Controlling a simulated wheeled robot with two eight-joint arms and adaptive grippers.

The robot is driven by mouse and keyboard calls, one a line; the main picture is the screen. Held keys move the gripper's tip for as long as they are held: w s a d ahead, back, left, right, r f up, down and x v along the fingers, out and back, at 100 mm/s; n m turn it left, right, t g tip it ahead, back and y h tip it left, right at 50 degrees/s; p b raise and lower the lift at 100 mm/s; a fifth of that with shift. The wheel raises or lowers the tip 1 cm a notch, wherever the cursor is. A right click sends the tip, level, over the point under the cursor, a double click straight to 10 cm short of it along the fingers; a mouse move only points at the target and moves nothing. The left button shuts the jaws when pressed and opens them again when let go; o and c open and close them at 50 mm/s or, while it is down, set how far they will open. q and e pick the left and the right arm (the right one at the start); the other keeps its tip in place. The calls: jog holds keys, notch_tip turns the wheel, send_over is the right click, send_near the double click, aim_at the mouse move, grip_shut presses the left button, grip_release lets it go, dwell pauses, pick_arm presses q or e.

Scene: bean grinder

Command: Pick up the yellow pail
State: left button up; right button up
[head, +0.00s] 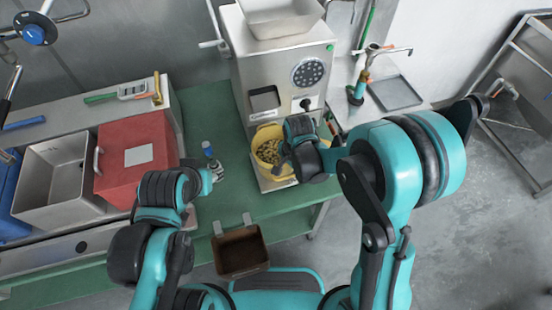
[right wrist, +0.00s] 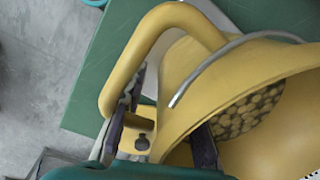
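The yellow pail (head: 267,147) stands on the ledge at the front of the steel grinder, with brown beans (head: 264,151) inside. It also shows large in the right wrist view (right wrist: 215,85), with its thick looped handle (right wrist: 122,65) and a thin wire bail. My right gripper (head: 287,163) is at the pail's right side. In the right wrist view its dark fingers (right wrist: 160,138) are spread, one by the handle and one over the pail's rim. Firm contact cannot be seen. My left gripper (head: 215,171) is above the green table, away from the pail; its opening is unclear.
The grinder (head: 285,65) stands behind the pail. A red box (head: 137,156) and a steel bin (head: 55,178) are at the left. A small blue-capped item (head: 207,149) is near my left gripper. A brown open box (head: 240,251) is at the front edge.

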grip_shut()
dwell(0.4)
